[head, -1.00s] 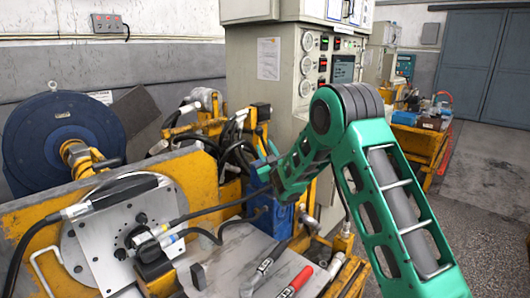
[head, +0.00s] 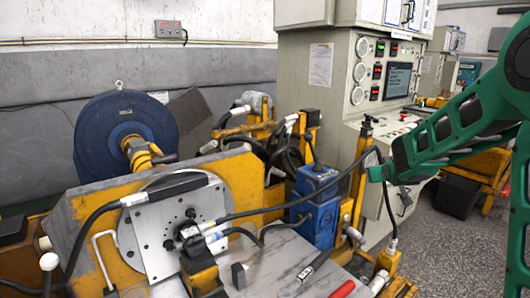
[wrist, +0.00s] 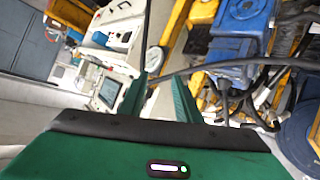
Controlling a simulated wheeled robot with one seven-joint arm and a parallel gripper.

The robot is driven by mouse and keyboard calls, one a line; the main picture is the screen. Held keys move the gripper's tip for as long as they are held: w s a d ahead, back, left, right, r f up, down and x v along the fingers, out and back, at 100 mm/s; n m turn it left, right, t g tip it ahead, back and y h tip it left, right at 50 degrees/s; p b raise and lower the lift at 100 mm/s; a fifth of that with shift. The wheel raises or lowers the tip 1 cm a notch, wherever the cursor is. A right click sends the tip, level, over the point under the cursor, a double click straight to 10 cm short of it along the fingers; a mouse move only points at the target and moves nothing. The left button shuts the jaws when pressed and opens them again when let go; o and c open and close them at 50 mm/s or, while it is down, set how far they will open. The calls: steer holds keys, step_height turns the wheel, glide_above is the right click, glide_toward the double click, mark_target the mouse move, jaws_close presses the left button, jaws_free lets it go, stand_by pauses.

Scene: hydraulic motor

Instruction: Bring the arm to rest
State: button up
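My green arm (head: 465,122) reaches in from the right edge of the head view. Its end, my gripper (head: 381,173), is in the air in front of the grey control cabinet and right of the blue pump block (head: 316,205). In the wrist view the two green fingers of my gripper (wrist: 160,82) stand apart.
The motor test bench has a yellow plate (head: 75,215), a silver flange (head: 160,245), and a blue round motor (head: 125,135) behind it. Hoses and cables run toward the cabinet (head: 312,85). A red-handled tool (head: 342,290) lies on the bench.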

steer(key=s+d+f+m+g, duration=0.2)
steer(key=s+d+g, duration=0.15)
steer(key=s, duration=0.95)
steer(key=s+d+f+m+g, duration=0.1)
steer(key=s+d+m+g, duration=0.2)
steer(key=s, duration=1)
steer(key=s+a+f+g+y, duration=0.1)
steer(key=s+a+g+y, duration=0.1)
steer(key=s, duration=1)
steer(key=s+a+f+m+g+y, duration=0.1)
steer(key=s+a+g, duration=0.3)
steer(key=s, duration=0.9)
steer(key=shift+f+y, duration=0.35)
steer(key=shift+y, duration=0.15)
steer(key=shift+w+f, duration=0.25)
steer(key=shift+w, duration=0.4)
